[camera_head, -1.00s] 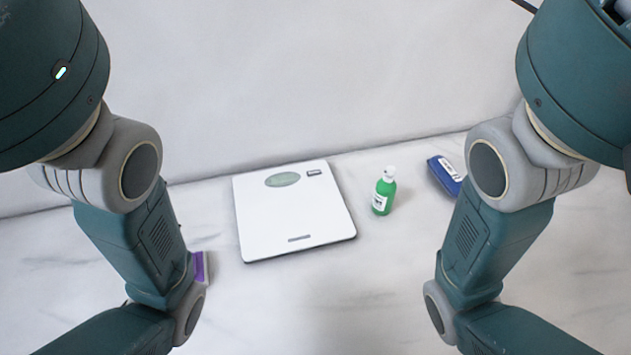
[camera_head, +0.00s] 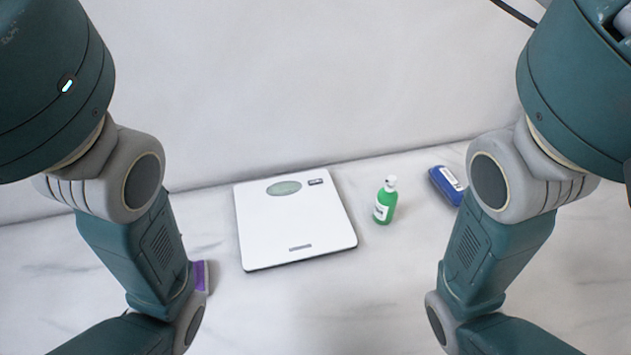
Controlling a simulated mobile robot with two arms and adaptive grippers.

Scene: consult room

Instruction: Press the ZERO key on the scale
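A white flat scale (camera_head: 290,224) lies on the pale marbled surface in the middle of the head view. It has an oval grey-green display (camera_head: 284,188) near its far edge. A small dark-framed key (camera_head: 316,182) sits right of the display, its label too small to read. A thin grey mark (camera_head: 300,248) shows near the scale's front edge. Both my arms come down at the left and right sides, apart from the scale. Neither gripper shows; both lie outside the picture.
A green bottle with a white cap (camera_head: 385,203) stands right of the scale. A blue case with a white label (camera_head: 448,185) lies farther right, close to my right arm. A purple and white item (camera_head: 202,277) is partly hidden behind my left arm. The surface in front of the scale is clear.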

